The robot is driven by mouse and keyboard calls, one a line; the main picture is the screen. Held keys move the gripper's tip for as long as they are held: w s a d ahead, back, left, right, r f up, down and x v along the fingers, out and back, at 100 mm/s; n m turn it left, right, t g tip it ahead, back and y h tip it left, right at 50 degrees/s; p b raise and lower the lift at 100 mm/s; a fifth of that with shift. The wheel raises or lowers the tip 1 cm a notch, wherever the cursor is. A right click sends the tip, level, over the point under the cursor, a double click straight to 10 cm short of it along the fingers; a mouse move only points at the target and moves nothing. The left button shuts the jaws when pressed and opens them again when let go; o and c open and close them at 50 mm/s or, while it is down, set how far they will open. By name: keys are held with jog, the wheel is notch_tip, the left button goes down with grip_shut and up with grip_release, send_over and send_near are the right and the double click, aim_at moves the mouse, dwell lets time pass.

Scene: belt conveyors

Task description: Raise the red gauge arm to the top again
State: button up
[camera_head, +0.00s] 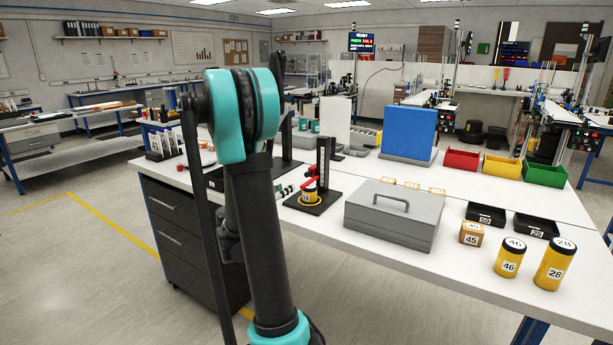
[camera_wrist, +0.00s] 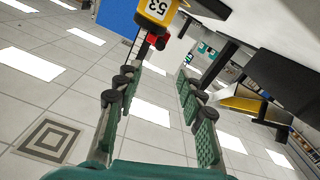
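The gauge's black post (camera_head: 323,160) stands on a black base on the white table. Its red arm (camera_head: 312,181) is low on the post, just over a yellow labelled cylinder (camera_head: 311,197); I cannot tell if they touch. The wrist view is upside down and shows the cylinder, marked 53 (camera_wrist: 157,10), at the top edge, with the red piece (camera_wrist: 157,41) beside it. My gripper (camera_wrist: 164,62) is open, with nothing between its green pads, and points toward the red piece. In the head view my own arm hides most of it; its fingertips (camera_head: 286,190) show left of the gauge.
A grey box with a handle (camera_head: 394,215) stands right of the gauge. A blue panel (camera_head: 408,133) and red, yellow and green bins (camera_head: 462,159) are behind. Yellow cylinders (camera_head: 509,258), a small box and black trays (camera_head: 486,214) are at the right.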

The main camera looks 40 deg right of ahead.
aim_at(306, 174)
jog(key=x, duration=1.5)
jog(key=shift+w+d, duration=0.15)
jog(key=shift+d, duration=0.1)
grip_shut()
